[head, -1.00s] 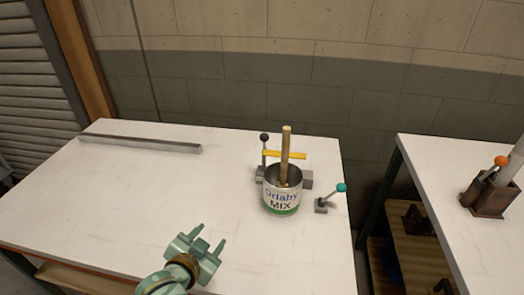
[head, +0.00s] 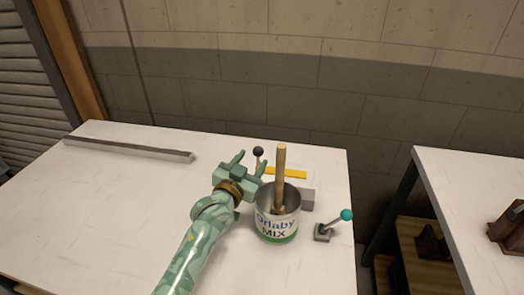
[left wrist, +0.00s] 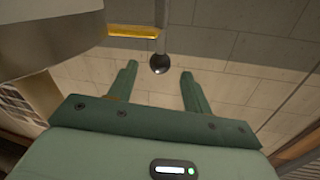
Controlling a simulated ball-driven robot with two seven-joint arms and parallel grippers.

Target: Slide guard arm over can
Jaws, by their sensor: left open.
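The can (head: 276,228), labelled "Orlaby MIX", stands upright on the white table with a wooden stick (head: 281,165) rising from it. The guard arm is a yellow bar (head: 287,173) behind the can, beside a post with a black ball knob (head: 258,151). My left gripper (head: 250,162) is open and empty, at the can's left rear near the knob. In the left wrist view the knob (left wrist: 160,64) appears in line with the gap between the fingertips (left wrist: 158,68); the yellow bar (left wrist: 131,31) lies above. Part of the post is hidden. My right gripper is not in view.
A small lever with a teal ball (head: 346,214) stands right of the can. A grey metal bar (head: 128,149) lies along the table's back left. The left of the table (head: 110,205) is clear. A second table (head: 462,190) stands across a gap to the right.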

